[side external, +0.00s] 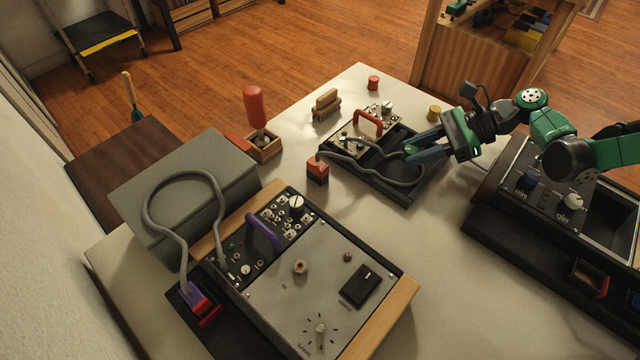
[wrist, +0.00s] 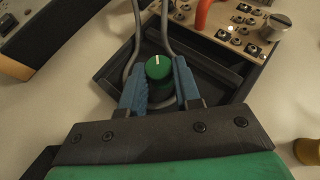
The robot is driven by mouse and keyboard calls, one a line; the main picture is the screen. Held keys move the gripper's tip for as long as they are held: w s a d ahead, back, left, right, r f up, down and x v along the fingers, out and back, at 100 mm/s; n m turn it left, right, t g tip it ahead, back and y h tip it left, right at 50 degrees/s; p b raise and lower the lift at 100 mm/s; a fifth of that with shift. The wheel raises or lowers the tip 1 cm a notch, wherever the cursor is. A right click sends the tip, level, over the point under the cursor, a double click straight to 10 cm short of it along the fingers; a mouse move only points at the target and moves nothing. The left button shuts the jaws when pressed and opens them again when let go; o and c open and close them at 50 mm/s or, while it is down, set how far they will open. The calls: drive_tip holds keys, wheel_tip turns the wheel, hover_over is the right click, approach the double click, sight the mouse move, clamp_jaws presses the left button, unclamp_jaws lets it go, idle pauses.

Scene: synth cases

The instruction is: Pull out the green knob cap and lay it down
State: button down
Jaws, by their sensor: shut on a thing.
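The green knob cap (wrist: 158,68), with a white pointer line on top, sits between the two blue fingers of my gripper (wrist: 160,84) in the wrist view. The fingers are shut on its sides. In the side view my gripper (side external: 413,151) is over the right part of a dark tray-like case (side external: 400,190), and its fingers hide the cap. I cannot tell whether the cap is still on a shaft or clear of it.
A grey cable (side external: 375,158) loops around the gripped spot. A red handle (side external: 368,121) and small knobs stand behind it. A yellow cap (side external: 434,113) and a red cap (side external: 373,82) stand on the table. Bare table lies in front of the case (side external: 425,240).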

drive_tip(key=c, duration=0.5)
unclamp_jaws()
drive_tip(key=shift+c, duration=0.2)
drive_tip(key=v, duration=0.5)
drive_tip(key=shift+d+r, duration=0.15)
drive_tip(key=shift+d, duration=0.15)
